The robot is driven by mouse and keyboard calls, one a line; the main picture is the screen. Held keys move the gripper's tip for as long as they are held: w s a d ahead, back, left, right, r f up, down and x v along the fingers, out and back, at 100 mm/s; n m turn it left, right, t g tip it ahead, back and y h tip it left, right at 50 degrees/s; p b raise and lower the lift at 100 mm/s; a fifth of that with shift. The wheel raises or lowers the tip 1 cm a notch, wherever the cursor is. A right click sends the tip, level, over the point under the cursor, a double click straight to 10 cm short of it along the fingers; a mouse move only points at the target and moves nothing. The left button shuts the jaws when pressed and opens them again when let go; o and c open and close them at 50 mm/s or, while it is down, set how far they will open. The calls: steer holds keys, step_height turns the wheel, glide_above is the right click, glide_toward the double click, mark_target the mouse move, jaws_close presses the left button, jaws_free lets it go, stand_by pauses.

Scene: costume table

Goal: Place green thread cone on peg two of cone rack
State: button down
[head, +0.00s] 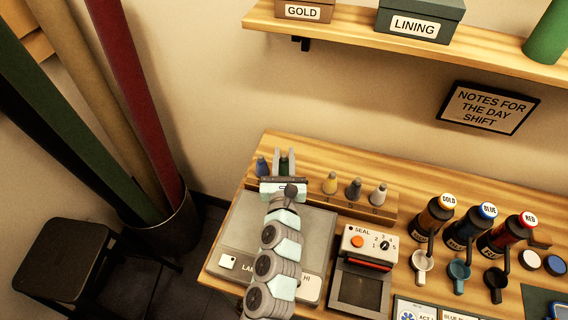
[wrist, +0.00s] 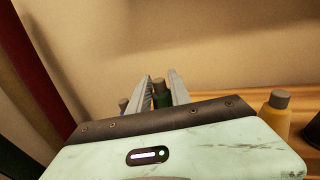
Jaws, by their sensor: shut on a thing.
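The green thread cone (head: 284,167) stands upright between the two fingers of my gripper (head: 284,157), which is shut on it. In the wrist view the green cone (wrist: 162,99) shows between the fingertips (wrist: 162,85), with a grey top. It is over the left part of the wooden cone rack (head: 389,212), just right of a blue cone (head: 262,166). My gripper body hides the green cone's base and the rack there, so I cannot tell whether it is seated on a peg. A yellow cone (head: 330,184) stands farther right on the rack.
A dark grey cone (head: 353,190) and a pale cone (head: 378,195) stand right of the yellow one. A grey flat machine (head: 236,232) lies under my arm. A sealing box (head: 368,243) and tilted bottles (head: 433,216) stand to the right. A shelf (head: 340,47) hangs above.

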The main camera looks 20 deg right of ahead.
mark_target(284, 169)
steer(key=shift+f, duration=1.35)
steer(key=shift+f+b, duration=0.15)
steer(key=shift+b, duration=0.2)
steer(key=c, duration=1.2)
jaws_free()
steer(key=shift+r, duration=0.2)
steer(key=p+v, duration=0.1)
steer(key=v, duration=1.1)
